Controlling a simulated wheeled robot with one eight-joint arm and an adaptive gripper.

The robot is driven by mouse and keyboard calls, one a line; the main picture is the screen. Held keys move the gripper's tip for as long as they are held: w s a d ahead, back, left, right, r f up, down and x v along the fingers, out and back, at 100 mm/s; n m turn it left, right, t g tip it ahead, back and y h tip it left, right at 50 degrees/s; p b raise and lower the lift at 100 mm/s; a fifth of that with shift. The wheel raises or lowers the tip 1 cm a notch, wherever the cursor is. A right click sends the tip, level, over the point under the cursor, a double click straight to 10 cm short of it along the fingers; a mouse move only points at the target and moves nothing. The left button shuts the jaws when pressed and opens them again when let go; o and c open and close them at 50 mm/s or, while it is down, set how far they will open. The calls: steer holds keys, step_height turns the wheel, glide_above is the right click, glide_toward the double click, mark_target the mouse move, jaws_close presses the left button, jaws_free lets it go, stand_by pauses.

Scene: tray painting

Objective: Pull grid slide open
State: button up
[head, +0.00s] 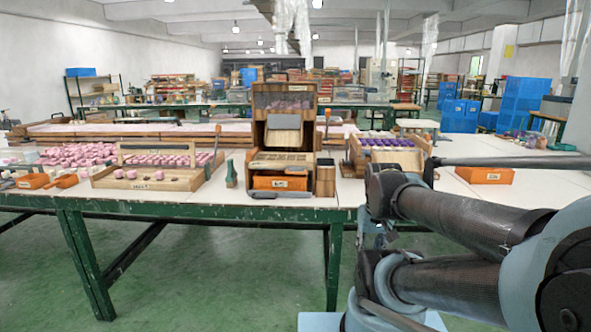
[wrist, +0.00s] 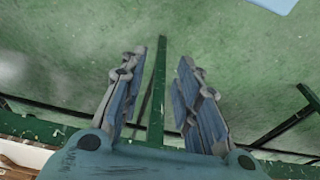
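A wooden cabinet (head: 259,98) stands upright at the front middle of the table in the head view. Low in its front is a tray with grid-like compartments (head: 283,157), and below that an orange box (head: 280,183) with a pale label. I cannot tell for sure which part is the grid slide. My gripper (wrist: 160,80) shows in the wrist view with its two fingers wide apart and nothing between them. It hangs over the green floor, away from the cabinet.
The long white table (head: 140,200) has green legs. A wooden rack with pink blocks (head: 157,178) stands left of the cabinet, and a rack with purple pieces (head: 390,143) stands right. An orange bin (head: 485,175) sits behind my arm. A grey-handled tool (head: 280,195) lies before the cabinet.

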step_height(320, 180, up, 2)
steer(key=r, duration=0.1)
step_height(320, 180, up, 27)
steer(key=n, duration=1.8)
glide_above(296, 173)
steer(key=s, duration=0.3)
steer(key=w+f, duration=0.1)
steer(key=f, duration=0.4)
steer(key=w+f, duration=0.1)
steer(key=f, duration=0.4)
steer(key=w+f, duration=0.1)
steer(key=f, duration=0.5)
steer(key=shift+f, duration=0.1)
jaws_close()
